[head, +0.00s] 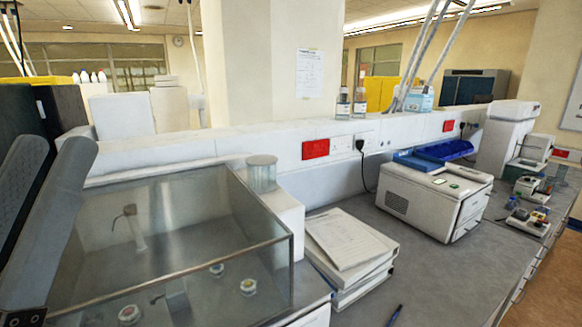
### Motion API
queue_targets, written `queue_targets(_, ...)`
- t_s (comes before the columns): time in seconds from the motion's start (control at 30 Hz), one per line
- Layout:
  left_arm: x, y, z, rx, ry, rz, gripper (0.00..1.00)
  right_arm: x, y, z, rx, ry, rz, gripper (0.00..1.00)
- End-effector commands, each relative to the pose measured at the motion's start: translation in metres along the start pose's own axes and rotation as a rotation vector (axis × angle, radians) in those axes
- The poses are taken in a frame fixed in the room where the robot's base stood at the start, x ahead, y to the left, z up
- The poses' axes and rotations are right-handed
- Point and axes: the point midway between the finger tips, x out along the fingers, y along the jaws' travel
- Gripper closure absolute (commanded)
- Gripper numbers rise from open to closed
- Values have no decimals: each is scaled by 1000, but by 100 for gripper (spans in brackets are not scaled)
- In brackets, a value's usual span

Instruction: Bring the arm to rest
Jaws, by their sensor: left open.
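My left gripper (54,152) is at the left edge of the head view, close to the camera. Its two grey fingers point up and to the right, apart from each other, with nothing seen between them. The nearer finger overlaps the left side of a clear-walled tank (292,262) in the picture; I cannot tell whether they touch. My right gripper is not in view.
Inside the tank are several small round fittings (248,287). A glass jar (262,173) stands behind it. Stacked binders (350,245) and a white instrument (433,197) sit on the grey bench (425,275). A pen (394,315) lies in front; bench around it is clear.

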Motion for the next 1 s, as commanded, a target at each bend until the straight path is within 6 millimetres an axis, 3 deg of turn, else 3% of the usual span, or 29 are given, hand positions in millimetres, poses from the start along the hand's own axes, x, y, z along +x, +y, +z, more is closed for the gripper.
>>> queue_targets(0.03,32,0,-30,1,0,-1,56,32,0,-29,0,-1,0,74)
queue_targets(0.5,193,-2,-178,5,0,-3,56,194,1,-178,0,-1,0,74)
queue_targets(0.7,222,-2,-204,6,0,-3,56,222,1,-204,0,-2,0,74)
queue_targets(1.0,220,-2,-203,6,0,-4,56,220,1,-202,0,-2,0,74)
